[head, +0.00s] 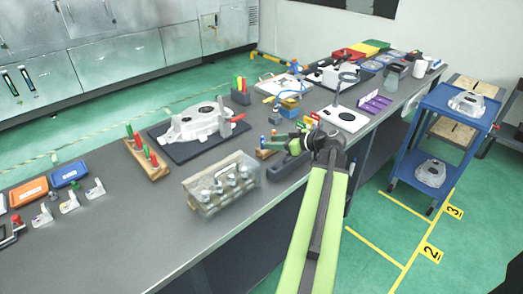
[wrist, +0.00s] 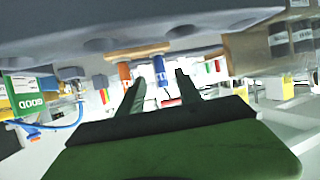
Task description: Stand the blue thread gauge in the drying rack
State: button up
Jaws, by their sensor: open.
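The blue thread gauge (wrist: 159,68) stands beside an orange one (wrist: 125,73) in a small wooden holder (wrist: 138,51) in the wrist view, which looks upside down. I cannot tell surely which thing is the drying rack; a wooden rack with green and red handles (head: 146,158) stands further left.
A clear box of metal parts (head: 220,183) sits left of the holder. A dark grey tray (head: 289,166) lies close by, below my gripper. A white casting (head: 196,122) rests on a dark mat behind. Bare bench (head: 130,225) shows at the front left.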

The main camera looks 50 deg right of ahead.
aim_at(263, 141)
jog(key=shift+b+x, duration=0.85)
jog(key=shift+x, duration=1.85)
jog(key=shift+r, duration=0.15)
grip_shut()
